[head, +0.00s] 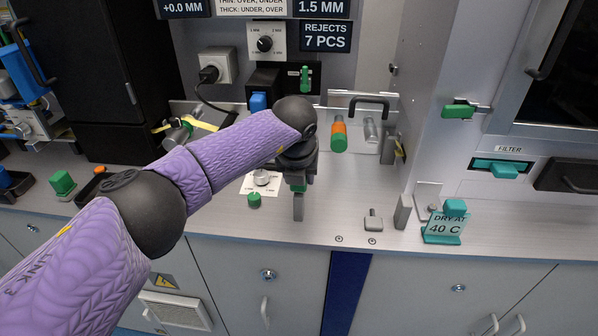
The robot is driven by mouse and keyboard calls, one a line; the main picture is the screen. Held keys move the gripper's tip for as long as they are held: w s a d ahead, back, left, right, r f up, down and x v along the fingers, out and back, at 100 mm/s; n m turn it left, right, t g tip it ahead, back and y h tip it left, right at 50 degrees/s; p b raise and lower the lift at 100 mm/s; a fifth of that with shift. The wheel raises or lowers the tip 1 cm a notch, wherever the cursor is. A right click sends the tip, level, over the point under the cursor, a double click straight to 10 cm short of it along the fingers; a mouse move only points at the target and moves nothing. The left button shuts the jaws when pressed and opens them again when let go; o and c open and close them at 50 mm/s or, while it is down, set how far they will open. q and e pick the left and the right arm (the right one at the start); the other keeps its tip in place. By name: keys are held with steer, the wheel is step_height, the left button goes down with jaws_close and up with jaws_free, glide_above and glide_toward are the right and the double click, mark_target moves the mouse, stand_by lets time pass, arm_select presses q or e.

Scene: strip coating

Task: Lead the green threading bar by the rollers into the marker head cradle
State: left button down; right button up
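My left gripper (298,207) points down at the bench, just right of a white dial plate. Its fingers are seen edge-on. A small green piece (298,187) shows at the fingers; I cannot tell whether it is the threading bar or whether it is gripped. Behind and to the right are an orange and green roller (340,136) and a grey metal roller (371,133). My arm hides the middle of the station. I cannot make out the marker head cradle for certain. My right gripper is not in view.
The dial plate (259,184) and a green knob (254,200) lie left of the gripper. A grey block (373,221), an upright plate (403,211) and a "DRY AT 40 C" sign (446,227) stand right. The bench front between gripper and grey block is clear.

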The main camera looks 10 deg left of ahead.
arm_select(q)
steer(key=shift+f, duration=0.65)
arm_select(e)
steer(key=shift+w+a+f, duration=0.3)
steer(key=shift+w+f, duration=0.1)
arm_select(q)
steer(key=shift+f+b, duration=0.25)
steer(key=shift+b, duration=0.05)
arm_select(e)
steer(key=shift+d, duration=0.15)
